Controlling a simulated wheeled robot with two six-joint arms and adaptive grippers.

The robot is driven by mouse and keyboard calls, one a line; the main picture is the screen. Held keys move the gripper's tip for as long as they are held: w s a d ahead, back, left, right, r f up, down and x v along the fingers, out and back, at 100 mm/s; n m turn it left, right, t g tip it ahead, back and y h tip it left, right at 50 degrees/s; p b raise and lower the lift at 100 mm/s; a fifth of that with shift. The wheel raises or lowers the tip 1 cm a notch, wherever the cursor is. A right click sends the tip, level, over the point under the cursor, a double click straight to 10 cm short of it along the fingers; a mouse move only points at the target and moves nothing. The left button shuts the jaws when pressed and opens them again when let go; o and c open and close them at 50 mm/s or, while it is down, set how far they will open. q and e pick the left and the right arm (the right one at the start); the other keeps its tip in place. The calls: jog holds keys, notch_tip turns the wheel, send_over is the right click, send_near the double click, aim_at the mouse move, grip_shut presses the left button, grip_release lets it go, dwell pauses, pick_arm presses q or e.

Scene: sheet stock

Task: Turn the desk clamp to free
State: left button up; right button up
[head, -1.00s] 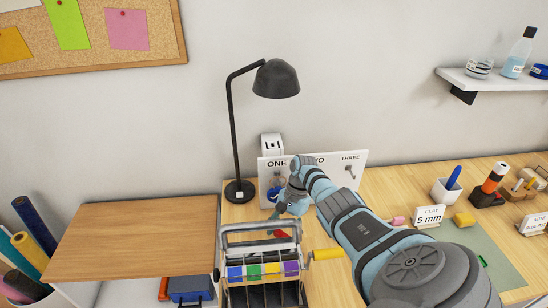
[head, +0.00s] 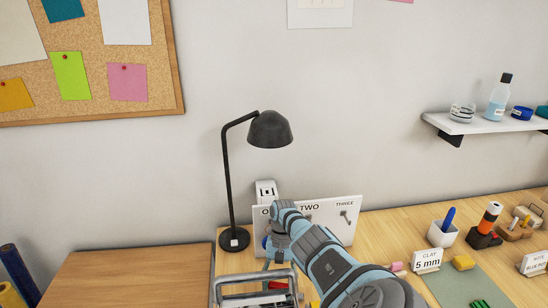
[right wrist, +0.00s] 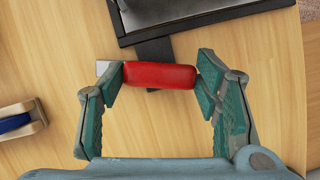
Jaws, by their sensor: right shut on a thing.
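The desk clamp's red handle (right wrist: 160,76) lies crosswise in the right wrist view, over a dark bar (right wrist: 153,50) that runs up to a dark-framed part. My right gripper (right wrist: 157,78) is shut on the red handle, with one teal finger at each end of it. In the head view the red handle (head: 277,285) shows only as a small patch low in the picture, below my right wrist and behind a grey metal frame. No marking for the free position is readable. My left gripper is not in view.
A grey metal frame (head: 254,281) stands in front of the handle. The wooden surface at left (head: 130,280) is clear.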

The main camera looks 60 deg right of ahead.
dwell(0.4)
jog(key=o, duration=1.7)
jog(key=shift+d, duration=0.1)
